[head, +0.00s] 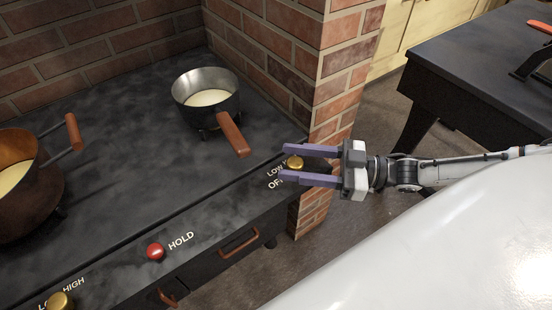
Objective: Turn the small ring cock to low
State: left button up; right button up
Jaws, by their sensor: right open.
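The small ring cock is a brass knob (295,162) at the right end of the stove's front panel, with the labels "Low" and "OFF" beside it. My right gripper (284,162) comes in from the right and is open. Its two purple fingers lie on either side of the knob in the picture; I cannot tell whether they touch it. Part of the label by the knob is hidden by the fingers. A steel saucepan (206,92) with pale contents stands on the burner behind, its wooden handle pointing toward the knob. My left gripper is not in view.
A copper pot (30,190) stands at the left. A red button (155,251) marked "HOLD" and another brass knob (60,302) sit along the front panel. A brick pillar (335,85) rises close behind my right gripper. A dark table (480,65) stands at the upper right.

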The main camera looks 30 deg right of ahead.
aim_at(277, 170)
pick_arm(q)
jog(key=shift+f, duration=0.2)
pick_arm(e)
jog(key=shift+x, duration=2.15)
